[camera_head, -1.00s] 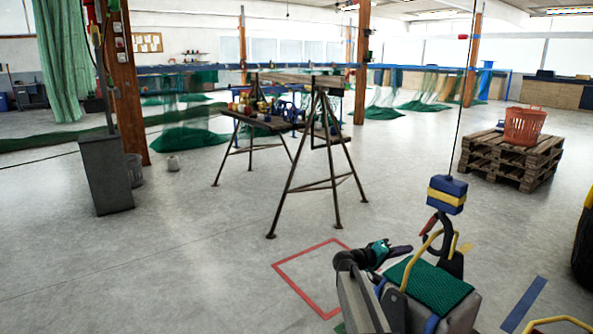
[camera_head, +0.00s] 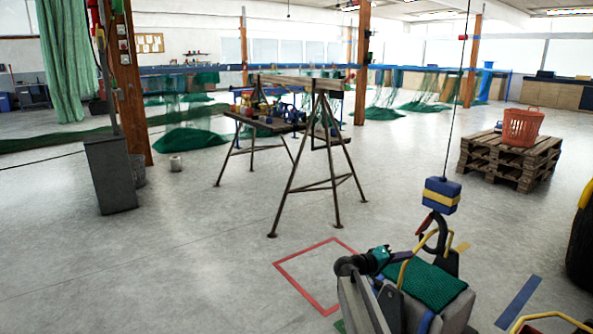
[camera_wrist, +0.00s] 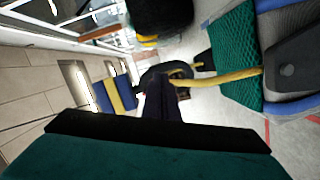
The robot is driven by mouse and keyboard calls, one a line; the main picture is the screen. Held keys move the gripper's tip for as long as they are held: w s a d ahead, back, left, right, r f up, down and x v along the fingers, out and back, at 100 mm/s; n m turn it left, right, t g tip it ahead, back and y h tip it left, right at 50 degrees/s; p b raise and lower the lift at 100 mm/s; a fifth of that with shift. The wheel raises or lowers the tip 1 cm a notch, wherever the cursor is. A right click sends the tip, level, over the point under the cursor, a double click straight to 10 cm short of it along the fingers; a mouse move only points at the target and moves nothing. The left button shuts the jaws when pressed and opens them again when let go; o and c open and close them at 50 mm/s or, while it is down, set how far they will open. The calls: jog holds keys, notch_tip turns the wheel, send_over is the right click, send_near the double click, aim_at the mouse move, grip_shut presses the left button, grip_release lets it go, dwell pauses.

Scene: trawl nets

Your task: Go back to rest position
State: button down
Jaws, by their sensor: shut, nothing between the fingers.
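My gripper (camera_head: 392,256), teal and black, is shut and empty in the head view. It is close to the left side of a yellow handle (camera_head: 405,270) on a grey load (camera_head: 452,304) with a green mesh top (camera_head: 436,287). A black hook (camera_head: 440,238) hangs under a blue and yellow block (camera_head: 441,195) on a cable. In the wrist view, my dark fingers (camera_wrist: 160,93) overlap the hook area, with the block (camera_wrist: 115,94) to the left and the handle (camera_wrist: 225,77) to the right. I cannot tell whether the fingers touch them, or whether the hook holds the handle.
A red square (camera_head: 318,248) is marked on the floor left of my arm. A trestle bench (camera_head: 290,83) stands beyond it. A pallet (camera_head: 510,162) with an orange basket (camera_head: 523,127) is at right. A dark tyre (camera_head: 581,240) stands at the right edge. The middle floor is clear.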

jog(key=s+a+f+g+y+p, duration=0.1)
jog(key=s+f+g+y+p, duration=0.1)
jog(key=s+f+p, duration=0.6)
jog(key=s+a+f+g+y+p, duration=0.15)
jog(key=s+f+p, duration=0.3)
jog(key=s, duration=0.85)
jog(key=s+f+g+y+p, duration=0.25)
jog(key=s+f+p, duration=0.4)
jog(key=s, duration=0.35)
jog(key=s+a+f+g+y+p, duration=0.2)
jog(key=s+a, duration=0.2)
jog(key=s, duration=0.5)
jog(key=s+a+f+g+y+p, duration=0.15)
jog(key=s+a, duration=0.25)
jog(key=s, duration=0.5)
jog(key=s+a+g+y, duration=0.2)
jog(key=s+a+y, duration=0.4)
jog(key=s+a, duration=0.2)
jog(key=shift+a+r+p, duration=0.25)
jog(key=shift+a+p, duration=0.1)
jog(key=shift+a, duration=0.85)
